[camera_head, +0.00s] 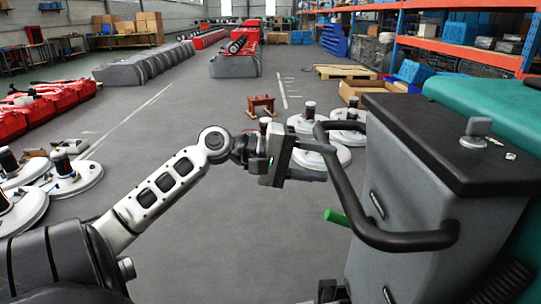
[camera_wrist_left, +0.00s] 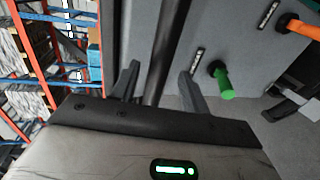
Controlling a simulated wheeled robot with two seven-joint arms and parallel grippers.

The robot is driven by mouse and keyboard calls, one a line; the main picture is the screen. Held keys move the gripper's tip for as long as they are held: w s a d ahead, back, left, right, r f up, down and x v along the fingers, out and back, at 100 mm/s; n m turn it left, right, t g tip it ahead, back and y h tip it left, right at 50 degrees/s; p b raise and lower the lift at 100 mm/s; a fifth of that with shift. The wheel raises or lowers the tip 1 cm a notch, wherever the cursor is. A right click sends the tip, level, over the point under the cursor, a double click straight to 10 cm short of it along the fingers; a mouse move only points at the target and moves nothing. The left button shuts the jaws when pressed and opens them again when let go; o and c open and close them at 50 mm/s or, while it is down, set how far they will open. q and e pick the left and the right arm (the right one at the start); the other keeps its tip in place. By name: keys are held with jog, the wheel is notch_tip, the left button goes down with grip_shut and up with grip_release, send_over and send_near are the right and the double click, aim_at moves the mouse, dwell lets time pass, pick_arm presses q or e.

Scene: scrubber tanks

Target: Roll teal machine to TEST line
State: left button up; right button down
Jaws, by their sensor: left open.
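The teal machine stands at the right in the head view, with a teal tank (camera_head: 490,115), a grey body (camera_head: 420,190) and a black top. Its black looped handlebar (camera_head: 345,195) reaches out to the left. My left gripper (camera_head: 318,148) is open at the far-left part of that handlebar. In the left wrist view, the dark bar (camera_wrist_left: 165,50) passes between the two spread fingers (camera_wrist_left: 158,82); I see gaps beside it, and contact is unclear. A green knob (camera_head: 336,217) sticks out below the handlebar, and also shows in the left wrist view (camera_wrist_left: 222,82).
Round floor-machine parts (camera_head: 75,178) lie at the left, and more (camera_head: 330,155) stand behind my gripper. A small red-brown stool (camera_head: 261,105) stands ahead. Red machines (camera_head: 45,105) line the left, orange-blue racks (camera_head: 460,55) the right. The middle floor (camera_head: 235,220) is clear, with white lines.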

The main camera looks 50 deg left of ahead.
pick_arm(q)
jog(key=v, duration=1.1)
pick_arm(e)
jog(key=shift+r, duration=0.1)
pick_arm(q)
jog(key=shift+s+r, duration=0.1)
pick_arm(e)
jog(key=shift+s+f, duration=0.1)
jog(key=shift+f, duration=0.1)
jog(key=shift+r, duration=0.1)
